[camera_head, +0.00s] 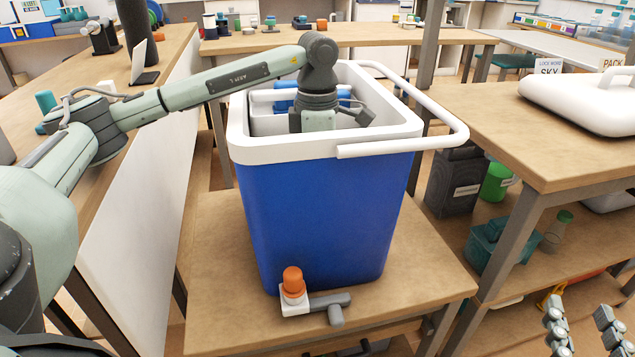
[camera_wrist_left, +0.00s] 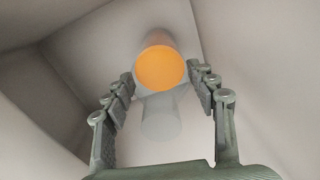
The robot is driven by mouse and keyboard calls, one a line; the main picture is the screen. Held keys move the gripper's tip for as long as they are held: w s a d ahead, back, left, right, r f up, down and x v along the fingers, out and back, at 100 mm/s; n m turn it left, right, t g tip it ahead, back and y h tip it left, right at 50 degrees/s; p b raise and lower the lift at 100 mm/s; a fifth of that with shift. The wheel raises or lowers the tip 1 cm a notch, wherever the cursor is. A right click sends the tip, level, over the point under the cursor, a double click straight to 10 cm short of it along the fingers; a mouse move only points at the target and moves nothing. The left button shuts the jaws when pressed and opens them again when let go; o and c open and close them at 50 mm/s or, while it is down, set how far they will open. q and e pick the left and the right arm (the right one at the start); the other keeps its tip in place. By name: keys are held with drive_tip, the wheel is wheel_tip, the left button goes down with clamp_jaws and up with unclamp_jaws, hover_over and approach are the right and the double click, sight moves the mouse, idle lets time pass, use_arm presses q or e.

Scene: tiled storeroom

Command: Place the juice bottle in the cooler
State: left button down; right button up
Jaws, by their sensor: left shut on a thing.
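The cooler (camera_head: 315,215) is a blue box with a white rim and a white handle swung out to the right. It stands open on a low wooden table. My left arm reaches over its rim, and the left gripper is down inside it, its fingers hidden in the head view. In the left wrist view, the left gripper (camera_wrist_left: 162,80) is shut on the juice bottle, whose round orange cap (camera_wrist_left: 160,68) shows between the fingers. Pale cooler walls surround it. My right gripper (camera_head: 580,310) is open and empty at the lower right, away from the cooler.
A small orange-topped white and grey device (camera_head: 294,285) lies at the cooler's front foot. A white lid (camera_head: 580,98) rests on the right table (camera_head: 500,130). A dark canister (camera_head: 455,182) and a green container (camera_head: 496,182) stand below it. A long counter runs along the left.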

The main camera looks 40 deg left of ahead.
drive_tip(key=shift+a+r, duration=0.1)
drive_tip(key=shift+r, duration=0.15)
use_arm(q)
drive_tip(key=c, duration=0.5)
unclamp_jaws()
use_arm(e)
drive_tip(key=shift+r, duration=0.1)
use_arm(q)
wheel_tip(320, 180, up, 9)
drive_tip(key=shift+w+r+p, duration=0.1)
drive_tip(key=shift+p, duration=0.55)
wheel_tip(320, 180, up, 2)
drive_tip(key=shift+r+p, duration=0.25)
drive_tip(key=shift+p, duration=0.05)
drive_tip(key=shift+a+r, duration=0.1)
drive_tip(key=shift+r, duration=0.15)
use_arm(e)
drive_tip(key=s+d+f+g+h, duration=0.1)
drive_tip(key=d+f+g, duration=0.3)
drive_tip(key=f, duration=0.5)
drive_tip(key=shift+s+d+f+g+h, duration=0.3)
drive_tip(key=shift+d+f+h, duration=0.1)
drive_tip(key=shift+d+h, duration=0.5)
drive_tip(key=shift+w, duration=0.1)
